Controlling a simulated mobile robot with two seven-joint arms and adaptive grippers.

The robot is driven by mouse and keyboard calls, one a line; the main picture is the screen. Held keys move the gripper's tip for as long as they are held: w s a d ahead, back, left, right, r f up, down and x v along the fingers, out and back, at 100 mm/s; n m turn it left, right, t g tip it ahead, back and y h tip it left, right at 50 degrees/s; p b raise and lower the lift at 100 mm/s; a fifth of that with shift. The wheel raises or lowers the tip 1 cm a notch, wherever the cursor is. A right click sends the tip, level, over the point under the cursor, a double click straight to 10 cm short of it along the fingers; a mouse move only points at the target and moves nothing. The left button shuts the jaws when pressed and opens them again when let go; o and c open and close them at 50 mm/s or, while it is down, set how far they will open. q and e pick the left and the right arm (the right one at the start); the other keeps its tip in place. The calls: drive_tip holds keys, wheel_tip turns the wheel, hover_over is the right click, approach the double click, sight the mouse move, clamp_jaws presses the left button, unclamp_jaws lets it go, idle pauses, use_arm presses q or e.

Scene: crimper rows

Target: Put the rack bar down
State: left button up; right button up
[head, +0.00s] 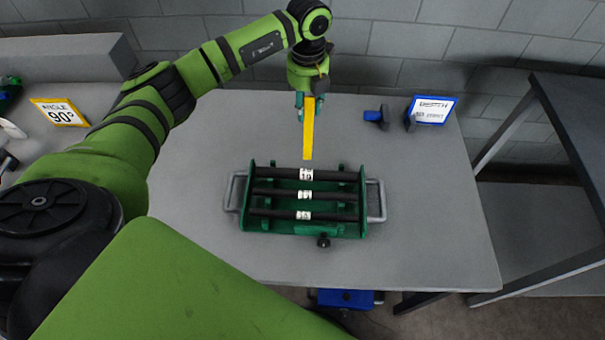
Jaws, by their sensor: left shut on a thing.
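My left gripper (306,102) is shut on a long flat yellow bar (308,135). The bar hangs down nearly upright, and its lower end shows just behind the green rack (250,178) in the picture. I cannot tell whether that end touches the table. The rack has grey side handles and holds three dark bars (280,195) lying crosswise, each with a white number label. My right gripper is not in view.
The rack stands on a grey table (430,240). A blue object (374,116) and a blue-framed "DEPTH" sign (434,110) are at the back right. A yellow "ANGLE 90°" sign (60,112) is at the left. A dark-framed table (570,110) stands at the right.

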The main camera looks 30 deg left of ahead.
use_arm(q)
drive_tip(key=shift+d+r, duration=0.1)
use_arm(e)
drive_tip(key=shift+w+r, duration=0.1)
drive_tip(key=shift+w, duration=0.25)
use_arm(q)
drive_tip(key=shift+s+d+p, duration=0.3)
drive_tip(key=shift+s+p, duration=0.25)
drive_tip(key=shift+s, duration=0.05)
drive_tip(key=shift+c, duration=0.2)
drive_tip(key=shift+s+d+p, duration=0.5)
drive_tip(key=shift+s+d, duration=0.05)
drive_tip(key=shift+s, duration=0.55)
drive_tip(key=shift+s+d+p, duration=0.5)
drive_tip(key=shift+s+d, duration=0.05)
drive_tip(key=shift+s, duration=0.6)
drive_tip(key=shift+s+d+p, duration=0.5)
drive_tip(key=shift+s+d, duration=0.05)
drive_tip(key=shift+s, duration=0.55)
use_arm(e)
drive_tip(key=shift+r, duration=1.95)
use_arm(q)
drive_tip(key=shift+r, duration=0.1)
